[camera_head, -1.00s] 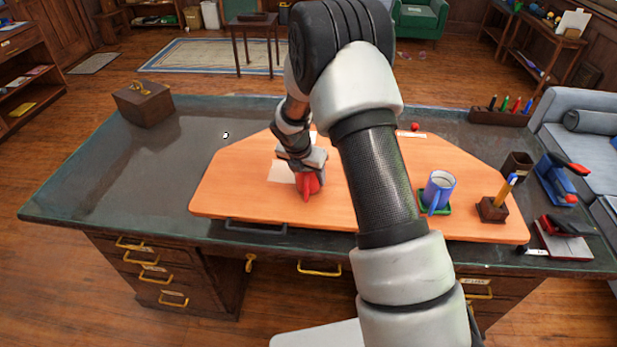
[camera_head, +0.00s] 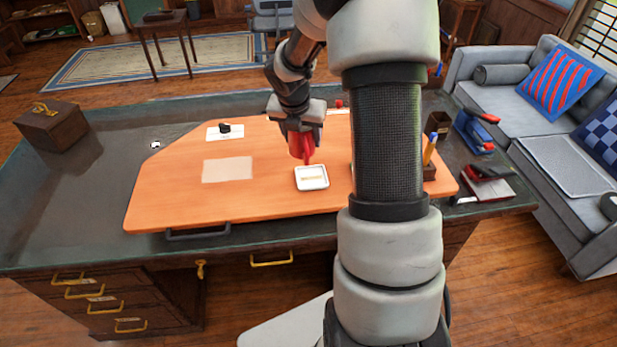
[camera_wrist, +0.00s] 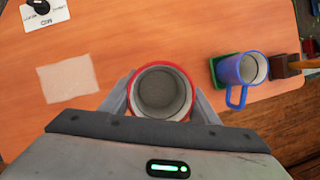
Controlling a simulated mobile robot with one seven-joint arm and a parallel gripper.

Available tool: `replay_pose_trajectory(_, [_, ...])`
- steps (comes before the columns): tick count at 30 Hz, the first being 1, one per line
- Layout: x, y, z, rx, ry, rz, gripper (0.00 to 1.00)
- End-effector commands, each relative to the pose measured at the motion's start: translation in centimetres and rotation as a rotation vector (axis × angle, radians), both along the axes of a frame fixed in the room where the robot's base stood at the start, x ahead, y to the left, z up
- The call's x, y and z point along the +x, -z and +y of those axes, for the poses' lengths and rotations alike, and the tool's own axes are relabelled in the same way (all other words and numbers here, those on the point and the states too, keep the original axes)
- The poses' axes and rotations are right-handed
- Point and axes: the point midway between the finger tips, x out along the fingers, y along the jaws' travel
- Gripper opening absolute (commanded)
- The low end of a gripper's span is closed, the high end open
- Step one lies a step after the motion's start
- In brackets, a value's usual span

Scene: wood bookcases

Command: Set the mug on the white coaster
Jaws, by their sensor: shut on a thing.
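My gripper (camera_head: 299,126) is shut on a red mug (camera_head: 301,146) and points down over the orange board. The mug is upright in the wrist view (camera_wrist: 160,92), its open, grey inside showing between the fingers. The white coaster (camera_head: 312,179) is a small square with a raised rim, lying on the board. In the head view the mug's lower end is just at the coaster's far edge. The mug looks held above the board, but its exact height is unclear. The coaster does not show in the wrist view.
A blue mug (camera_wrist: 240,72) stands on a green coaster (camera_wrist: 217,75) to the right, mostly behind my arm in the head view. A pale square (camera_head: 227,169) lies left. A pencil holder (camera_head: 429,172) stands right. A white card with a black knob (camera_head: 225,128) is behind.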

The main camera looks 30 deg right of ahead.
Motion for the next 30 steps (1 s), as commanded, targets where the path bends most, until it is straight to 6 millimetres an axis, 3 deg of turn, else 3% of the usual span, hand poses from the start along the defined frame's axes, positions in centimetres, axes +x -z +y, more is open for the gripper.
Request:
replay_pose_trajectory(2, [-0.9,-0.1,-1.4,-0.001,0.006,-0.002,0.25])
replay_pose_trajectory(6, [-1.6,1.5,-2.2,-0.003,0.004,0.001,0.25])
replay_pose_trajectory(12, [-1.6,5.2,-2.2,-0.003,0.004,0.001,0.25])
replay_pose_trajectory(19, [-1.5,7.0,-2.2,-0.003,0.005,-0.001,0.25])
replay_pose_trajectory(24, [-1.5,9.5,-2.2,-0.003,0.004,0.0,0.25])
replay_pose_trajectory(30, [-1.5,9.8,-2.2,-0.003,0.007,-0.003,0.25])
